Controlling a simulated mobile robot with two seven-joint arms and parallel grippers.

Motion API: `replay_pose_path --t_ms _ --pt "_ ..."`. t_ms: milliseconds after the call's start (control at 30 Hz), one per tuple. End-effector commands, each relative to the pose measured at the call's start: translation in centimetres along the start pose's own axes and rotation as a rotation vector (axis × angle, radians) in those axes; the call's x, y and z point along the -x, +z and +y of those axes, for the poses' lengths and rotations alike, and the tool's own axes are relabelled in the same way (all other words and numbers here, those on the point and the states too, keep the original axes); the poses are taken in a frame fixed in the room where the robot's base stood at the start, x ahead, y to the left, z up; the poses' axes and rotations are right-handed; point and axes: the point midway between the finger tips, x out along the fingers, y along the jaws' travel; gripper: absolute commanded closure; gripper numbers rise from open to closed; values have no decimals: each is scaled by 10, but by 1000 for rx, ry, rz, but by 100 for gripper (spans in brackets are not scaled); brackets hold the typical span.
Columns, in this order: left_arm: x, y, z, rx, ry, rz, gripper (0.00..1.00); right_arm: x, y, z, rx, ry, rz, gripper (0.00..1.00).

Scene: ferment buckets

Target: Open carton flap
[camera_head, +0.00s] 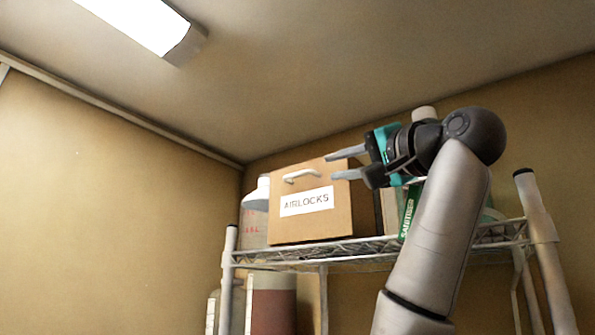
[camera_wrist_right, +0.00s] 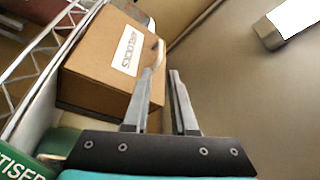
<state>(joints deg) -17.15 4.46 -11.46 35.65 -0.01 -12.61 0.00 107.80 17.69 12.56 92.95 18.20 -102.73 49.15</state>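In the right wrist view the carton (camera_wrist_right: 97,68) lies ahead and left of the open fingers (camera_wrist_right: 161,75). The handle (camera_wrist_right: 157,55) shows just beyond the left fingertip there. Nothing is between the fingers; contact cannot be told. My left gripper is not in view.
The wire shelf (camera_head: 375,258) has a front rail and upright posts (camera_head: 540,215). A white-capped container (camera_head: 258,205) stands left of the carton, and a green SANITIZER container (camera_head: 407,212) is right of it, partly behind my arm. Open air lies above the carton.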

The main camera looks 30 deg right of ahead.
Motion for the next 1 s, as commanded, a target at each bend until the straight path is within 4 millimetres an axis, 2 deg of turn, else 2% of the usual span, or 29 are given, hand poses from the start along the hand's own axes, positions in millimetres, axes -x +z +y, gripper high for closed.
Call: replay_pose_path --t_ms 33,200,500,700,1000 --pt "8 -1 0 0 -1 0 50 -12 0 -2 -1 4 -5 75" --pt "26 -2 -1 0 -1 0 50 -50 -1 -2 0 6 -6 75" --pt "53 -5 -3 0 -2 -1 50 -107 -1 -2 0 3 -4 75" --pt "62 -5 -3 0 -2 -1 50 -127 0 -1 1 3 -3 75" --pt "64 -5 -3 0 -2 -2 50 -132 1 1 2 1 -1 75"
